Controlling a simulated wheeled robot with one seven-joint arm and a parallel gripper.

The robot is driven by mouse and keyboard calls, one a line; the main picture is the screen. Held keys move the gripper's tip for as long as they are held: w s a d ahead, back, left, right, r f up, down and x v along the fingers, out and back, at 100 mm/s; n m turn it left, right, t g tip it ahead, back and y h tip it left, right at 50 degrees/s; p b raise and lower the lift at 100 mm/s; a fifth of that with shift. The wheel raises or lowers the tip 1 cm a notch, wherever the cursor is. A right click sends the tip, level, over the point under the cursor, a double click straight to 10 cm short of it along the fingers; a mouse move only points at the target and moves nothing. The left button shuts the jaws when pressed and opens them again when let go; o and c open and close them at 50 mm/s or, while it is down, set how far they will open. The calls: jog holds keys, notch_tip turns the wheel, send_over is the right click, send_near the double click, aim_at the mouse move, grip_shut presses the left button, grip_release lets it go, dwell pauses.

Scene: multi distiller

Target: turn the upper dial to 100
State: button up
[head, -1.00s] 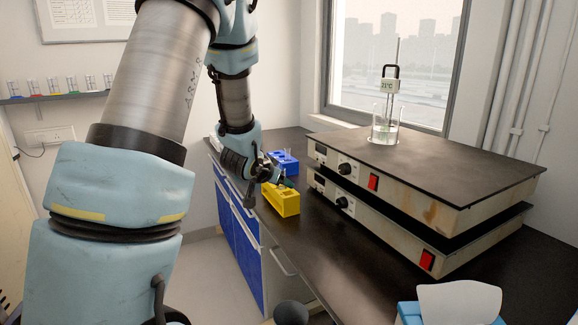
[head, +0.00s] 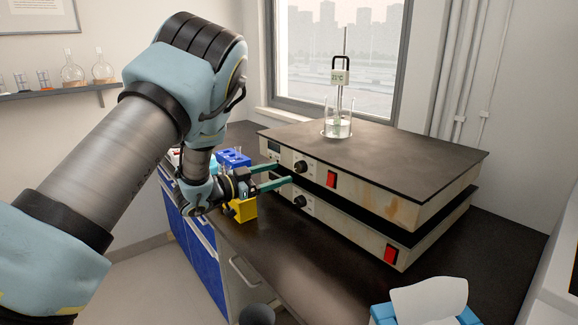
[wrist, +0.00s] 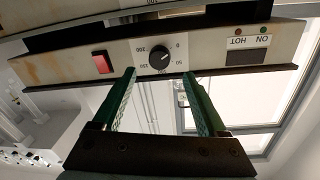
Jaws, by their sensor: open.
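Two hot plates are stacked on the bench. The upper dial (head: 300,167) is a black knob on the front of the upper hot plate (head: 380,165). The lower dial (head: 299,202) is below it. My gripper (head: 284,173) is open and empty, its two green fingers pointing at the upper hot plate's front. In the wrist view, which is upside down, the upper dial (wrist: 160,57) lies ahead, between the directions of the fingertips (wrist: 156,72), with a visible gap. Its scale runs from 0 to 200. The knob's exact setting is too small to read.
A red switch (head: 331,180) is right of the upper dial. A glass beaker (head: 338,128) with a thermometer stands on the upper plate. Yellow (head: 242,209) and blue (head: 233,157) racks are near my gripper.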

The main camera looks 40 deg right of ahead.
aim_at(297, 168)
jog(key=d, duration=0.2)
jog(key=d+p, duration=0.1)
jog(key=d, duration=0.3)
jog(key=shift+s, duration=0.4)
grip_shut()
